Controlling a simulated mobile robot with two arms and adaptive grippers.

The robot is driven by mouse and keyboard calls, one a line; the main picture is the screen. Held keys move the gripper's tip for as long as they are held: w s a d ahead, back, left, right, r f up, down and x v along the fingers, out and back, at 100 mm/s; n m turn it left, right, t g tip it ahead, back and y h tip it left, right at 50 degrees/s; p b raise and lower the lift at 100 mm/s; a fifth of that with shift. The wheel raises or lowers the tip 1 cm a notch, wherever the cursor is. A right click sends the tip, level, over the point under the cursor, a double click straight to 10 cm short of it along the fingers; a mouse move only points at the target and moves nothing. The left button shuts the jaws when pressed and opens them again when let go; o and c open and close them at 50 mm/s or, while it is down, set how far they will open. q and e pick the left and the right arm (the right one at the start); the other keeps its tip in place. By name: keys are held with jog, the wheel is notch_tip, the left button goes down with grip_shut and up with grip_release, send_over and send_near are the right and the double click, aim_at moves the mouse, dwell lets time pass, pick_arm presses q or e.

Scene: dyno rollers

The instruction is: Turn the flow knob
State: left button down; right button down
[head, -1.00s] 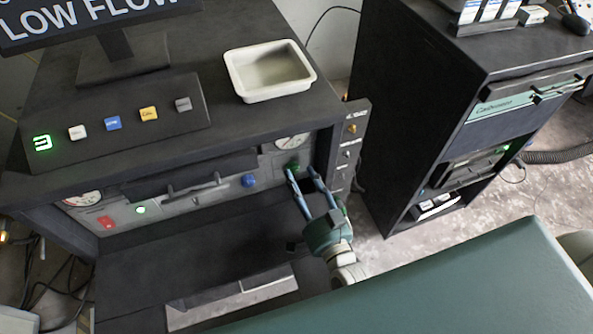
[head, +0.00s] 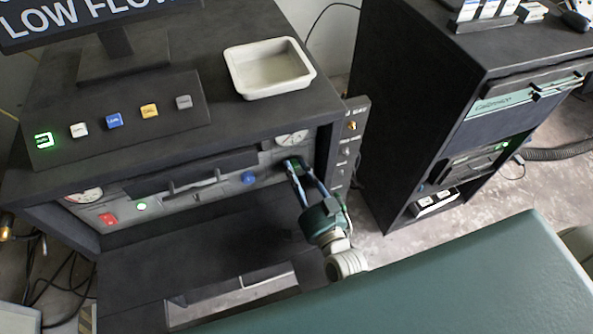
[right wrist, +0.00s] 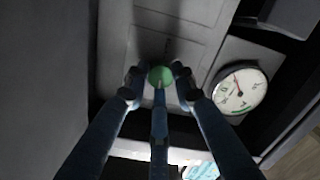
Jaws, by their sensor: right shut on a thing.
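A green round knob (right wrist: 160,76) sits on the grey front panel, below and near the right-hand gauge (head: 291,139). My right gripper (head: 296,168) reaches up to the panel and is shut on this green knob, with a finger on each side of it in the right wrist view. In the head view the fingers mostly hide the knob. A blue knob (head: 248,178) stands apart to the left on the same panel. A dark sign (head: 95,28) reads LOW FLOW. My left gripper is not in view.
A white tray (head: 236,80) stands on the console top. A sloped box (head: 62,153) carries several coloured buttons. A side panel (head: 357,113) with small knobs is close right of my gripper. A dark cabinet (head: 405,120) stands further right.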

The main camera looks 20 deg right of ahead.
jog(key=m+b, duration=0.1)
jog(key=m, duration=0.4)
jog(key=shift+f+b, duration=0.1)
jog(key=shift+b, duration=0.25)
jog(key=m+b, duration=0.2)
jog(key=m, duration=0.2)
jog(key=shift+f+m+t, duration=0.1)
jog(key=shift+m+t, duration=0.2)
jog(key=shift+m, duration=0.1)
jog(key=m+b, duration=0.2)
jog(key=m, duration=0.3)
jog(key=shift+m+h+b, duration=0.3)
jog(key=shift+m+b, duration=0.05)
jog(key=shift+m, duration=0.05)
jog(key=m+b, duration=0.2)
jog(key=m, duration=0.3)
jog(key=shift+h, duration=0.3)
jog(key=shift+m, duration=0.4)
jog(key=c, duration=1.4)
grip_release()
jog(key=shift+c, duration=0.2)
